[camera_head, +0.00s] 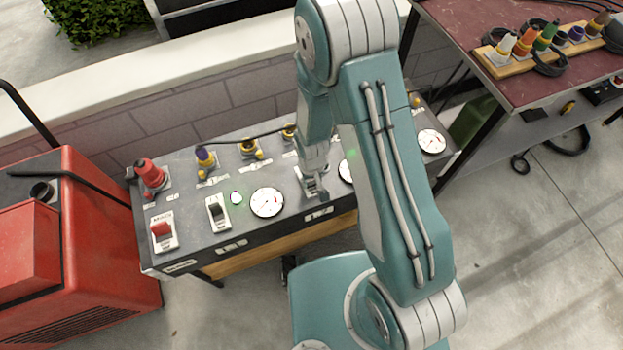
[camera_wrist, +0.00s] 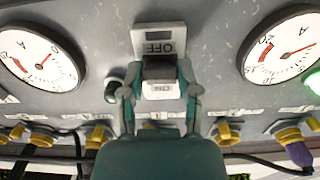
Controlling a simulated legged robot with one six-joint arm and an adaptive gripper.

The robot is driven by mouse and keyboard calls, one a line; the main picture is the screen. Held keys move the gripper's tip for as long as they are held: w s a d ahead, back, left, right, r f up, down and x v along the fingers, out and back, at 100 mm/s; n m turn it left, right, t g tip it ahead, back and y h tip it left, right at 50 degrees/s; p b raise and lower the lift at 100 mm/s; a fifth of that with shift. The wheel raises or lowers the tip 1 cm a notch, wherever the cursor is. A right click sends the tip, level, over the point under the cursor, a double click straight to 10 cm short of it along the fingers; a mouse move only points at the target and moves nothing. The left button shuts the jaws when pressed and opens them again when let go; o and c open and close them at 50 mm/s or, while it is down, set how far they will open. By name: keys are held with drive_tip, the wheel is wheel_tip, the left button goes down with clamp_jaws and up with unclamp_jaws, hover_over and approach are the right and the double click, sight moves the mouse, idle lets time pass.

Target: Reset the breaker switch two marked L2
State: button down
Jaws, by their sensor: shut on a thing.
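A breaker switch with a dark lever in a pale frame (camera_head: 311,188) sits on the grey control panel (camera_head: 190,240). My gripper (camera_head: 313,176) reaches down onto it. In the wrist view, the switch plate (camera_wrist: 158,36) reads OFF, and my gripper (camera_wrist: 158,97) has one finger on each side of the lever (camera_wrist: 159,70). The fingers are shut on the lever. A dark, unlit lamp (camera_wrist: 114,90) is just left of the switch there. I cannot read an L2 mark; the small labels are blurred and partly hidden by my gripper.
Left of my gripper are a gauge (camera_head: 267,202), a lamp (camera_head: 236,197), a black switch (camera_head: 217,212) and a red switch (camera_head: 163,232). The lamp glows green in the wrist view (camera_wrist: 314,82). Cable connectors line the back edge. A red machine (camera_head: 85,240) stands left.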

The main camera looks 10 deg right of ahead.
drive_tip(key=shift+w, duration=0.1)
drive_tip(key=g, duration=0.1)
drive_tip(key=w+g+h, duration=0.1)
drive_tip(key=g, duration=0.3)
drive_tip(key=shift+w+a, duration=0.3)
drive_tip(key=shift+w, duration=0.1)
drive_tip(key=g, duration=0.2)
drive_tip(key=w+g+h, duration=0.1)
drive_tip(key=g+h, duration=0.1)
drive_tip(key=g, duration=0.1)
drive_tip(key=shift+w+a+f+g, duration=0.3)
drive_tip(key=shift+w, duration=0.1)
drive_tip(key=shift+c, duration=1.6)
unclamp_jaws()
drive_tip(key=shift+w, duration=0.1)
drive_tip(key=v, duration=1)
drive_tip(key=shift+w+a, duration=0.25)
drive_tip(key=shift+w, duration=0.15)
drive_tip(key=shift+w+a+r, duration=0.15)
drive_tip(key=shift+w+r, duration=0.2)
drive_tip(key=shift+w, duration=0.1)
